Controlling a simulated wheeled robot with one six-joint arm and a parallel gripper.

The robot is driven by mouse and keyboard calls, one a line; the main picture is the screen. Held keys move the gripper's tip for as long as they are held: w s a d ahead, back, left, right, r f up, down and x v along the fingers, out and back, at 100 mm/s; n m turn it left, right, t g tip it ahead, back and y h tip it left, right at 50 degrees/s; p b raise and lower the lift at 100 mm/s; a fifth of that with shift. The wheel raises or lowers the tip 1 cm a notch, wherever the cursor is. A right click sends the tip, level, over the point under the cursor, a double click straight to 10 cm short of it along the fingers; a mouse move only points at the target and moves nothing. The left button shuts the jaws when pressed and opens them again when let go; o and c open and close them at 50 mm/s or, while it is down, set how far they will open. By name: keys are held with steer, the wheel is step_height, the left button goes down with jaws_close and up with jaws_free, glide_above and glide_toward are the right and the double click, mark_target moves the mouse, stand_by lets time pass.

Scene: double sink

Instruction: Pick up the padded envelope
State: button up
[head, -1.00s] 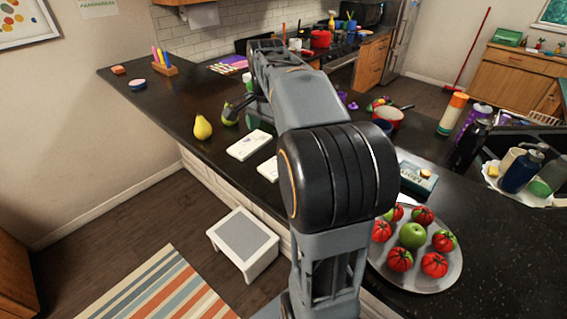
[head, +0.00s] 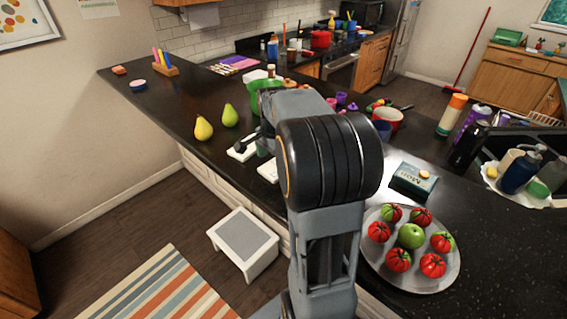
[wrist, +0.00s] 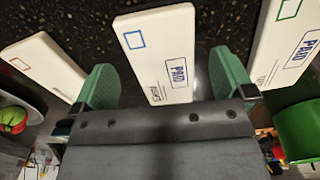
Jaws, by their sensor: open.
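In the wrist view three white padded envelopes lie on the dark counter. The middle envelope (wrist: 152,30) has a blue square and a blue PAID stamp; the left envelope (wrist: 40,62) has a red square and the right envelope (wrist: 283,38) a green one. My gripper (wrist: 164,80) is open, with one green finger on each side of the middle envelope's near part. I cannot tell how far above the counter the fingers are. In the head view two white envelopes show, one at left (head: 238,154) and one (head: 267,171) partly behind my arm.
Two pears (head: 204,128) and a green pot (head: 266,98) are beyond the envelopes. A round tray (head: 445,277) of tomatoes and green fruit, and a small box (head: 412,180), stand to the right. The counter's front edge runs close by the envelopes.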

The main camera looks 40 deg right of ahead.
steer(key=shift+f, duration=1.45)
steer(key=c, duration=0.8)
